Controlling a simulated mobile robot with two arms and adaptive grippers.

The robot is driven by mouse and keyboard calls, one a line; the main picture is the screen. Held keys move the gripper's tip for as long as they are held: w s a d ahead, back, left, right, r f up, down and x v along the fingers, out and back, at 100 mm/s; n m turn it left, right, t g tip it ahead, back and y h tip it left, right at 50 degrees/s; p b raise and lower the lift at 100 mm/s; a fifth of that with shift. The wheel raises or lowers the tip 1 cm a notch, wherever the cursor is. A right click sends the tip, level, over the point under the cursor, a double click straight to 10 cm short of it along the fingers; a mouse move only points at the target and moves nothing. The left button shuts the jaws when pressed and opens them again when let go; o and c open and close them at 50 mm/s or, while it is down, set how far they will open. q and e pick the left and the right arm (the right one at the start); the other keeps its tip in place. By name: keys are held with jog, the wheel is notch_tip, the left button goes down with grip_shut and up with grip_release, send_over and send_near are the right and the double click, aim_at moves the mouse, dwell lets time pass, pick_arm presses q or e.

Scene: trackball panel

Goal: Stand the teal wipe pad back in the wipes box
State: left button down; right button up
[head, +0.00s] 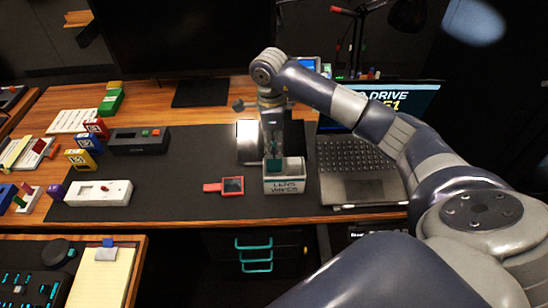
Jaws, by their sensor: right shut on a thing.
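The wipes box (290,187), a small pale box with "LENS WIPES" lettered on its front, stands near the front edge of the dark desk mat. My right gripper (273,152) points down directly above the box and is shut on the teal wipe pad (273,164). The pad is upright at the box's top, on its left part. I cannot tell how far its lower edge is inside the box. The fingers hide much of the pad and the box's back. My left gripper is not in view.
A red-framed square tool (232,185) lies left of the box. An open laptop (360,165) stands close on the right. A white device (98,193), a dark device (138,141) and several coloured boxes are at the left.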

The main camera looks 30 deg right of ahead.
aim_at(273, 161)
notch_tip(273, 161, down, 7)
jog(key=shift+f+p, duration=0.1)
jog(key=shift+p, duration=0.5)
jog(key=shift+f, duration=0.1)
jog(key=o, duration=0.6)
jog(key=shift+o, duration=0.2)
jog(key=shift+r, duration=0.3)
jog(key=r+b, duration=0.1)
jog(key=r, duration=0.4)
jog(key=r+b, duration=0.1)
jog(key=r, duration=0.4)
jog(key=shift+w+a+r+b, duration=0.15)
jog(key=shift+a+r+b, duration=0.05)
jog(key=shift+b, duration=0.2)
jog(key=shift+r, duration=0.7)
